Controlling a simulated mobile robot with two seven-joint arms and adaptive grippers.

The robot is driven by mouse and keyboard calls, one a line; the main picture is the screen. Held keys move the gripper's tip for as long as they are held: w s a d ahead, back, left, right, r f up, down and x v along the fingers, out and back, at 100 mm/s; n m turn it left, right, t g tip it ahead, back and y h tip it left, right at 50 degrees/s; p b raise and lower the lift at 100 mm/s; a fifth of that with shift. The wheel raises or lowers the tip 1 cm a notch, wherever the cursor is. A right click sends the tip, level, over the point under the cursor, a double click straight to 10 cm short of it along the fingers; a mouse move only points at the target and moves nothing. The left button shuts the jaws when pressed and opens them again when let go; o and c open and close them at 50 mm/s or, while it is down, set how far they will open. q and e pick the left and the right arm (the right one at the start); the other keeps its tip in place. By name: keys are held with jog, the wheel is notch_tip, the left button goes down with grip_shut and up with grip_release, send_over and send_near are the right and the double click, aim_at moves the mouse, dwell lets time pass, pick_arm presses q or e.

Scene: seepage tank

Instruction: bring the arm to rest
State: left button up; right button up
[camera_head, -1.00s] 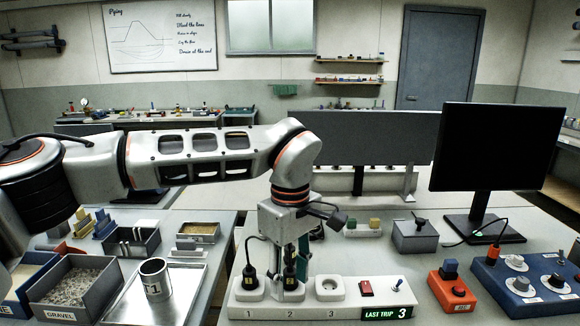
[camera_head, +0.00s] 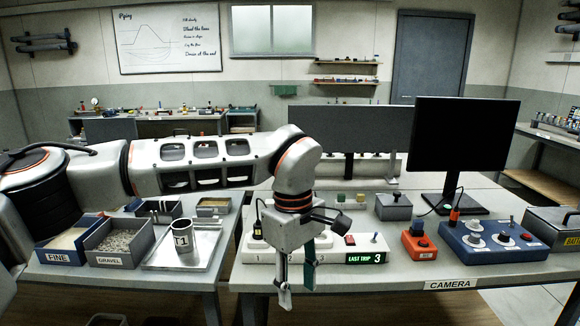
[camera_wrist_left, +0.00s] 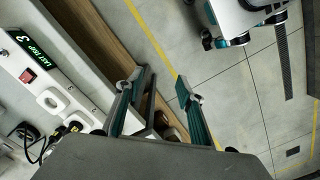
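My left arm reaches in from the left in the head view. Its gripper (camera_head: 297,287) points down in front of the white socket strip (camera_head: 349,257), at the bench's front edge. The teal fingers are apart with nothing between them. The left wrist view also shows the open gripper (camera_wrist_left: 159,84), with floor and a wooden board beyond it. A black plug (camera_head: 258,228) stands at socket 1. The gripper body hides part of the strip around socket 2. The wrist view shows two plugs at the strip. My right gripper cannot be made out.
A mug marked T1 (camera_head: 183,236) stands on a metal tray (camera_head: 206,245) at left, beside the gravel bin (camera_head: 90,240). Floor lies open before the bench.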

pick_arm(q)
jog(key=s+d+f+g+h, duration=0.3)
jog(key=s+d+f, duration=0.2)
jog(key=s+d, duration=0.15)
jog(key=s+d+r+n+g+h, duration=0.55)
jog(key=s+d+h, duration=0.5)
jog(key=d, duration=0.25)
jog(key=w+a+r+n+t+h, duration=0.1)
jog(key=w+a+n+t+h, duration=0.3)
jog(key=w+n+t, duration=0.55)
jog(key=w+a+r+n+t+h, duration=0.1)
jog(key=w+a+n+t+h, duration=0.3)
jog(key=n, duration=1)
jog(key=w+a+f+n+t+y, duration=0.3)
jog(key=a+f+n+t+y, duration=0.8)
jog(key=f+n, duration=0.55)
jog(key=s+a+f+n+g+y, duration=0.2)
jog(key=s+a+f+n+y, duration=0.2)
jog(key=a+f, duration=0.7)
jog(key=s+a+f+n+g+y, duration=0.3)
jog(key=s+a+f+n+y, duration=0.1)
jog(key=s+a+f+n, duration=0.5)
jog(key=s+a+f, duration=0.2)
jog(key=s+f, duration=0.2)
jog(key=f, duration=0.2)
jog(key=shift+s+f, duration=0.15)
jog(key=shift+y, duration=0.25)
